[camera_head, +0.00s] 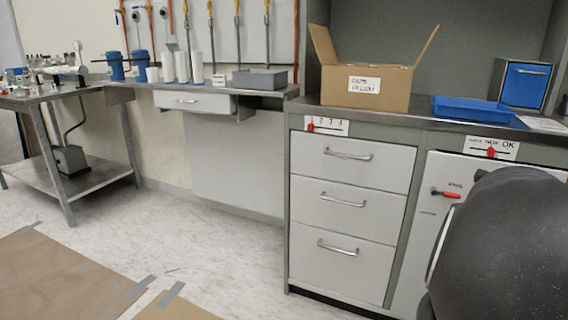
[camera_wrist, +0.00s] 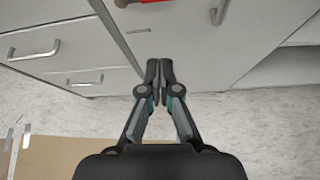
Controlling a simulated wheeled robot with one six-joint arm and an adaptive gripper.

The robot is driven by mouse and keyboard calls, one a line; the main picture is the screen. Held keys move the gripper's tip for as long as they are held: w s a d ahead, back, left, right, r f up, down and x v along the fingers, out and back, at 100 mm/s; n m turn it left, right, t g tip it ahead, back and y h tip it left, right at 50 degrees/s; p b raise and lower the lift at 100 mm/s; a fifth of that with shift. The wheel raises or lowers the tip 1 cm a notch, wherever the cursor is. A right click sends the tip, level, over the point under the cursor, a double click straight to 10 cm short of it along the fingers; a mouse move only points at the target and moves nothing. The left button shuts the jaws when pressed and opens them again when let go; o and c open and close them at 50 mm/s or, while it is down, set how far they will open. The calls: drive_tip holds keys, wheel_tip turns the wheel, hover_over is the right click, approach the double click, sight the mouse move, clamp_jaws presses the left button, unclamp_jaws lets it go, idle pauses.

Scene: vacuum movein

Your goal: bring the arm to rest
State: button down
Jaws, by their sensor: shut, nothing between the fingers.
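My gripper (camera_wrist: 159,72) shows in the wrist view with its two dark fingertips together and nothing between them. It points toward the lower part of a grey cabinet front, with the pale floor below it. In the head view a large dark part of my arm fills the lower right corner and hides part of the cabinet door. The gripper's fingers do not show in the head view.
The cabinet with several drawers (camera_head: 345,205) stands at centre right. Its door has a red handle (camera_head: 446,194). An open cardboard box (camera_head: 366,88) and a blue tray (camera_head: 470,110) sit on top. A metal cart (camera_head: 90,180) stands at left.

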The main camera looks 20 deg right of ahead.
drive_tip(key=w+a+r+m+p, duration=0.1)
drive_tip(key=a+r+m, duration=0.3)
drive_tip(key=a+m, duration=0.35)
drive_tip(key=a+r+m+p, duration=0.2)
drive_tip(key=a+r+m, duration=0.3)
drive_tip(key=a, duration=0.4)
drive_tip(key=s+a+f+m+g+y, duration=0.1)
drive_tip(key=s+a+m, duration=0.3)
drive_tip(key=a, duration=0.5)
drive_tip(key=s+a+f+m+g+y+p, duration=0.1)
drive_tip(key=s+a+f+m+y, duration=0.3)
drive_tip(key=a, duration=0.5)
drive_tip(key=s+a+f+m+g+y+p, duration=0.1)
drive_tip(key=s+a+m, duration=0.3)
drive_tip(key=a, duration=0.5)
drive_tip(key=shift+s+a+f+m+g+y, duration=0.25)
drive_tip(key=shift+f+m+y, duration=0.4)
drive_tip(key=shift+m+y, duration=0.4)
drive_tip(key=shift+d, duration=0.1)
